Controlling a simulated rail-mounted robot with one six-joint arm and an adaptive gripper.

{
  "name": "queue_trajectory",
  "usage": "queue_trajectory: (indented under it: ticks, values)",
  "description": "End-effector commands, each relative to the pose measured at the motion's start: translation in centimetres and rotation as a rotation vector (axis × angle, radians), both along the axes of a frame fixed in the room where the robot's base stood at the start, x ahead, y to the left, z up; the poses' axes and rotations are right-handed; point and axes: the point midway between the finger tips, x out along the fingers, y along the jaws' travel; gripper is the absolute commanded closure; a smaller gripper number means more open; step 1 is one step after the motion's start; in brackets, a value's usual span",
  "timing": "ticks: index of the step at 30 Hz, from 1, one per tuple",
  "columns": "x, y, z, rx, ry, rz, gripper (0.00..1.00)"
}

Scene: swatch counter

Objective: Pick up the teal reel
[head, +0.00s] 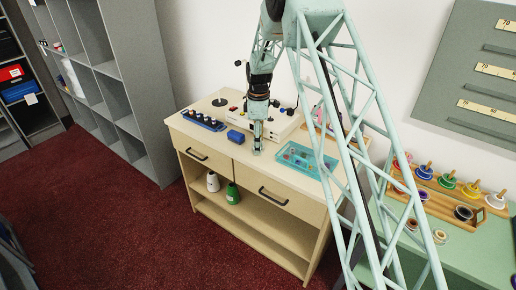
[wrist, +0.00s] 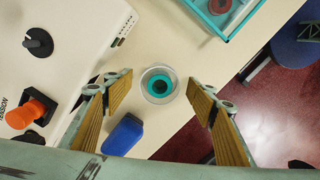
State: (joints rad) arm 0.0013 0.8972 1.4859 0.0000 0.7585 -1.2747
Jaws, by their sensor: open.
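The teal reel (wrist: 160,86) lies on the cream counter top in the wrist view. My gripper (wrist: 158,81) is open, with one wood-toned finger to the left of the reel and one to the right. Both fingers look apart from it, and I cannot tell how high they are above it. In the head view my gripper (head: 257,143) points down over the counter between the blue block and the teal tray. I cannot make out the reel there.
A blue block (wrist: 124,135) lies close to the left finger. A teal-rimmed tray (wrist: 222,31) is beyond the reel. A white machine (wrist: 70,45) with an orange knob (wrist: 31,111) stands to the left. More reels stand on a wooden rack (head: 436,205) at the right.

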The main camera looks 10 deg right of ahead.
Motion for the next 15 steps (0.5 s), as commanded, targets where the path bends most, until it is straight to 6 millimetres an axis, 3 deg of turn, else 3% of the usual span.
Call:
queue_trajectory:
  ticks: [15]
  values:
    - [0.0,0.0,0.03,0.0,0.0,0.0,0.51]
